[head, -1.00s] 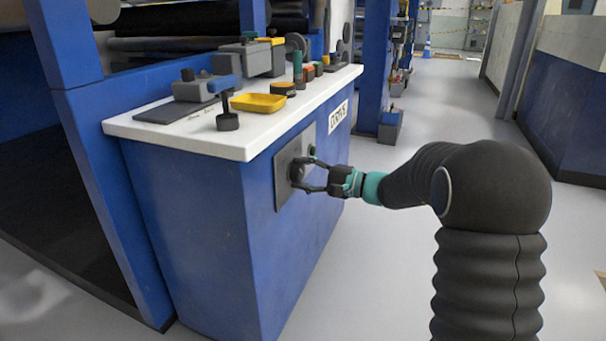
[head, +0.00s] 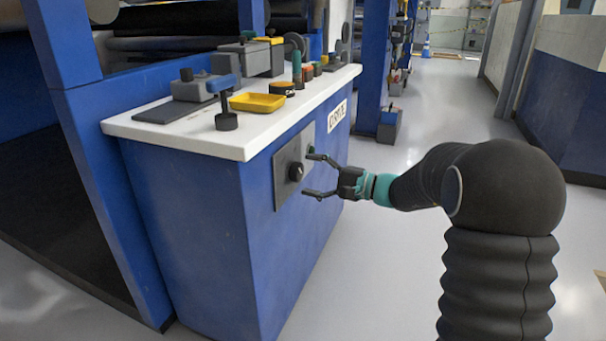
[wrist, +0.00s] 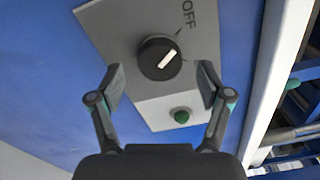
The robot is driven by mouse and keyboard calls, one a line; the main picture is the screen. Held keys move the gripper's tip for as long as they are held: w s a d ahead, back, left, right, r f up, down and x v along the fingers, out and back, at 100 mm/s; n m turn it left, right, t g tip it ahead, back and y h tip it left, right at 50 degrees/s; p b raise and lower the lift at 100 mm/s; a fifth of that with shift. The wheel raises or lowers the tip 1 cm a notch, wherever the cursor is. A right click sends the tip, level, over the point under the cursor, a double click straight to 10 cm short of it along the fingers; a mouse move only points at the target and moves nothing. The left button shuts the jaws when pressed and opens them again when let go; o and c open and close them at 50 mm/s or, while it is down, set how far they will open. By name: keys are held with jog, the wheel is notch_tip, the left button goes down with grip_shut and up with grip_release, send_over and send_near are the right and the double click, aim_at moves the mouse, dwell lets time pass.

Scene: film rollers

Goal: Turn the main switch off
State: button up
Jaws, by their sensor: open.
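The main switch is a round black knob (wrist: 158,60) with a white pointer bar, on a grey plate (wrist: 112,25) on the blue cabinet's side. In the wrist view the bar slants toward the upper right, between two tick marks; the word OFF (wrist: 187,14) is printed above and right of the knob. In the head view the knob (head: 296,171) stands out from the plate (head: 285,193). My gripper (head: 310,174) is open and empty in front of the plate. In the wrist view its fingertips (wrist: 160,80) are spread to either side of the knob, apart from it.
A small green button (wrist: 181,116) sits below the knob in the wrist view. The white cabinet top (head: 190,140) overhangs above and carries a yellow tray (head: 258,102) and several tools. The floor (head: 390,270) right of the cabinet is clear.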

jog(key=v, duration=0.9)
jog(key=shift+d, duration=0.15)
jog(key=s+f+g+h, duration=0.5)
jog(key=s+f+h, duration=0.1)
jog(key=s+f, duration=0.5)
jog(key=s+d+r+n+h+p, duration=0.2)
jog(key=s+d+h, duration=0.15)
jog(key=s, duration=0.25)
jog(key=s+d+r+n+h+p, duration=0.1)
jog(key=s+d+h+p, duration=0.1)
jog(key=s+h, duration=0.3)
jog(key=s+d+r+n+t+h+p, duration=0.2)
jog(key=s+r+n+t+p, duration=0.2)
jog(key=s+r, duration=0.7)
notch_tip(320, 180, up, 3)
jog(key=p, duration=0.2)
jog(key=shift+s+p, duration=0.3)
jog(key=shift+p, duration=0.05)
